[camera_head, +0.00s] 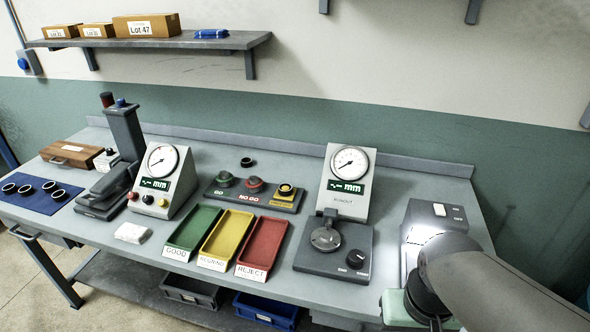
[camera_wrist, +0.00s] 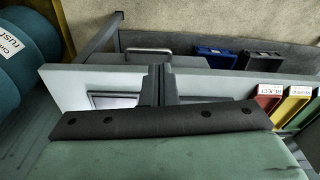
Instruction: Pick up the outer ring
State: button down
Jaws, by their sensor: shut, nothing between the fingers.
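Several dark rings lie in a row on a blue mat (camera_head: 42,196) at the left end of the bench; one of them is a ring (camera_head: 49,186) near the mat's middle. Another dark ring (camera_head: 246,162) lies alone on the bench behind the gauge block. I cannot tell which is the outer ring. In the wrist view my gripper (camera_wrist: 158,70) has its dark fingers together and empty, with no ring in that view. In the head view my arm is at the right end, far from the rings, and the fingertips are not clear.
Green (camera_head: 193,228), yellow (camera_head: 229,237) and red (camera_head: 262,243) trays stand at the bench's front middle. A dial gauge (camera_head: 162,180), a runout gauge (camera_head: 347,183) and a black press (camera_head: 122,132) stand between my arm and the mat. Bins (camera_head: 266,308) sit below.

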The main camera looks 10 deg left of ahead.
dwell(0.4)
jog(key=c, duration=0.6)
grip_release()
